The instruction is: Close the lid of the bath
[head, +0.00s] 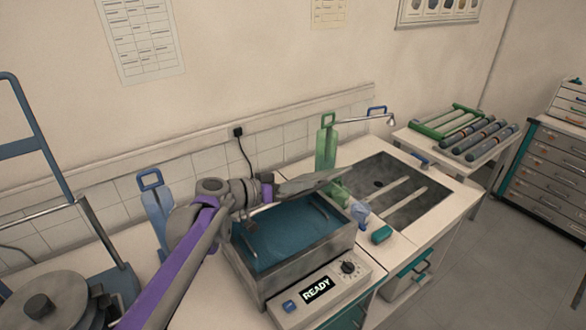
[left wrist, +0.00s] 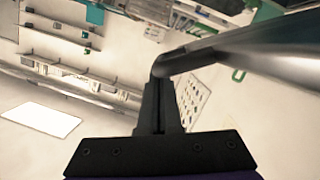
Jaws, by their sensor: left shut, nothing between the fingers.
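The bath (head: 348,243) is a grey metal box with blue liquid inside, set on the bench. Its grey lid (head: 312,182) stands raised above the back of the opening, tilted, so the liquid shows. My left arm reaches in from the left, and my left gripper (head: 274,190) is at the left end of the lid; its fingers are hard to make out there. In the left wrist view the shut, empty fingers (left wrist: 163,80) have their tips at a bent metal bar (left wrist: 172,62), seemingly touching it. My right gripper is out of view.
A control panel reading READY (head: 318,290) fronts the bath. A green bottle (head: 327,145) and a sink (head: 415,210) are to its right, with a teal block (head: 381,235) between. A blue bottle (head: 155,205) stands behind my arm. A rack of tubes (head: 485,138) is farther right.

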